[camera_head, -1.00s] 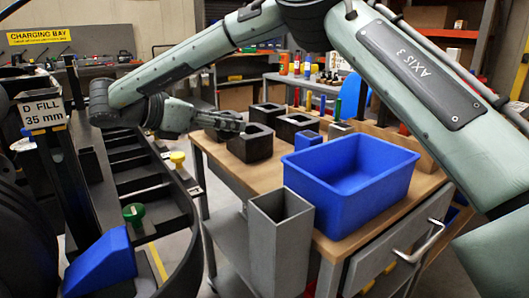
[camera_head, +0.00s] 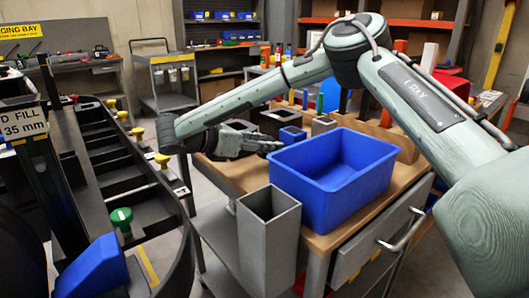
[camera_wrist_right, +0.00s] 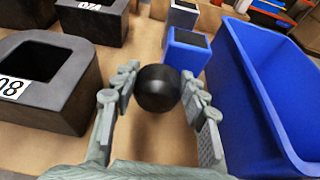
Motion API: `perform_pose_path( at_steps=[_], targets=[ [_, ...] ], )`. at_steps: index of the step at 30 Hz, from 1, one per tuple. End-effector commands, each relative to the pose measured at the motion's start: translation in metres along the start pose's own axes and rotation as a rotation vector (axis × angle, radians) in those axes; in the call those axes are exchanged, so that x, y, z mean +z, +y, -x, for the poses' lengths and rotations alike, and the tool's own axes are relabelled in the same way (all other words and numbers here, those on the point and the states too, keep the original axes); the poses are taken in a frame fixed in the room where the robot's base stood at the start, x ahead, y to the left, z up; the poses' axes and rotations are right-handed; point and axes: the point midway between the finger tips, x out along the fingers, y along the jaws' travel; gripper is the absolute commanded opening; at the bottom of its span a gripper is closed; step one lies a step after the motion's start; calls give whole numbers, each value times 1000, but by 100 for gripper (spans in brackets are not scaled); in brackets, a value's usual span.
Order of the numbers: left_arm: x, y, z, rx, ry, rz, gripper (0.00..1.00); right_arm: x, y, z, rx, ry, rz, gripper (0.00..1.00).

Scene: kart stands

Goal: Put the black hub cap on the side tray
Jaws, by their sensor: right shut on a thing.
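The black hub cap (camera_wrist_right: 157,90) shows in the right wrist view as a round, smooth black piece. My right gripper (camera_wrist_right: 160,80) is shut on it, with one finger on each side. In the head view my right gripper (camera_head: 279,146) is over the wooden-topped bench, just behind and left of the big blue bin; the cap cannot be made out there. A dark tray with several compartments (camera_head: 130,178) curves along the left; I cannot tell whether it is the side tray. My left gripper is not in view.
The big blue bin (camera_head: 325,205) and a grey square tube (camera_head: 268,245) stand at the bench's near side. Black square holders (camera_wrist_right: 40,70) and a small blue block (camera_wrist_right: 187,50) are close to my gripper. Yellow and green knobs (camera_head: 121,216) rise along the compartment tray.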

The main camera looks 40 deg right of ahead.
Motion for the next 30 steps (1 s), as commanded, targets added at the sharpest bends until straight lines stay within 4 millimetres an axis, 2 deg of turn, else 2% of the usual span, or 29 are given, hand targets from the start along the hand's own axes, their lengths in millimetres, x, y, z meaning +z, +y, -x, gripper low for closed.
perform_pose_path(
  at_steps=[1, 5, 13, 14, 18, 26, 30],
  targets=[
    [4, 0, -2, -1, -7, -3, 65, -9, -1, -4, -3, 1, 5, 9],
    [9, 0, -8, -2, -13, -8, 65, -24, -1, -9, -3, 1, 3, 9],
    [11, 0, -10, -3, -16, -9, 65, -27, 0, -10, -1, 0, 0, 9],
    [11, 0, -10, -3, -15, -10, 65, -27, 0, -10, -1, 0, 1, 47],
    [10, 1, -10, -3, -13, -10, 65, -27, 0, -10, -1, 0, 1, 64],
    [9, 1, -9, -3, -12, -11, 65, -27, 0, -9, -1, 0, 1, 64],
    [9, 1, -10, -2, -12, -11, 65, -27, 1, -1, 3, -1, 0, 64]
  ],
)
